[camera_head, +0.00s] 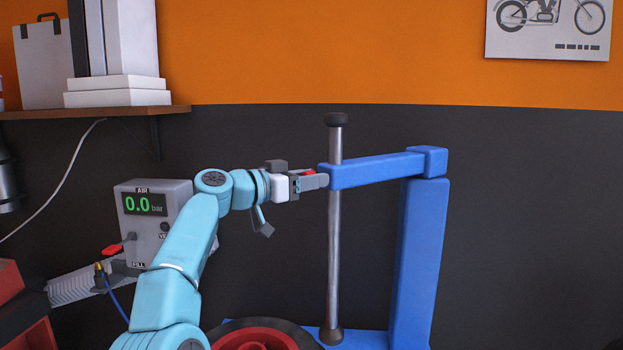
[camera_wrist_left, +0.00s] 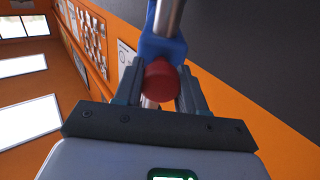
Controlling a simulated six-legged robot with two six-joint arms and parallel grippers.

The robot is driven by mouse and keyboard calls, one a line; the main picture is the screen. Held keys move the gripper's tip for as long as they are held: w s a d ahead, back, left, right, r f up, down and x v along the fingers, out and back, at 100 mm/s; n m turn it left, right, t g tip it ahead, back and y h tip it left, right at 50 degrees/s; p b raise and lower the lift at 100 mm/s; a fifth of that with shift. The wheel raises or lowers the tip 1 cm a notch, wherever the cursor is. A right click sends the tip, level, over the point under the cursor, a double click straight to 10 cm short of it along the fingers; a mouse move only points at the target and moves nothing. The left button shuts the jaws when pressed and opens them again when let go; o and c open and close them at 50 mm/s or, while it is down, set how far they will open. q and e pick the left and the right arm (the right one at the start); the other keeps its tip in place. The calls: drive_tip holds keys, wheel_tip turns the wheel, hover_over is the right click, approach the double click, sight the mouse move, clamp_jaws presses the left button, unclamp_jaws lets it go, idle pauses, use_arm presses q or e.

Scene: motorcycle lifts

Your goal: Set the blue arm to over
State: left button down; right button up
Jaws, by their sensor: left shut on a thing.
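The blue arm (camera_head: 378,171) is a level beam. It runs from the top of a thick blue post (camera_head: 418,260) on the right to an upright metal rod (camera_head: 335,240) with a black cap. My left gripper (camera_head: 316,181) is at the arm's left end, level with it. In the left wrist view its two fingers are shut on a red knob (camera_wrist_left: 161,82) at the end of the blue arm (camera_wrist_left: 165,48). In the head view the fingers mostly hide the knob. My right gripper is not in view.
Below the rod lies a black tyre with a red rim (camera_head: 258,338), partly cut off. A grey air box (camera_head: 150,222) reading 0.0 bar stands behind my left arm. A wooden shelf (camera_head: 100,112) with boxes is at upper left. Right of the post is clear dark wall.

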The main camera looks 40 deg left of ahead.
use_arm(q)
drive_tip(key=c, duration=0.9)
unclamp_jaws()
drive_tip(key=shift+a+r, duration=0.1)
drive_tip(key=shift+r, duration=0.05)
drive_tip(key=shift+c, duration=0.2)
drive_tip(key=shift+o, duration=1.3)
drive_tip(key=shift+s, duration=0.25)
drive_tip(key=shift+w, duration=0.15)
drive_tip(key=shift+s+a+b, duration=0.1)
drive_tip(key=shift+s+b, duration=0.1)
drive_tip(key=shift+b, duration=0.1)
drive_tip(key=b+v, duration=0.5)
drive_tip(key=v, duration=1.1)
drive_tip(key=shift+s, duration=0.1)
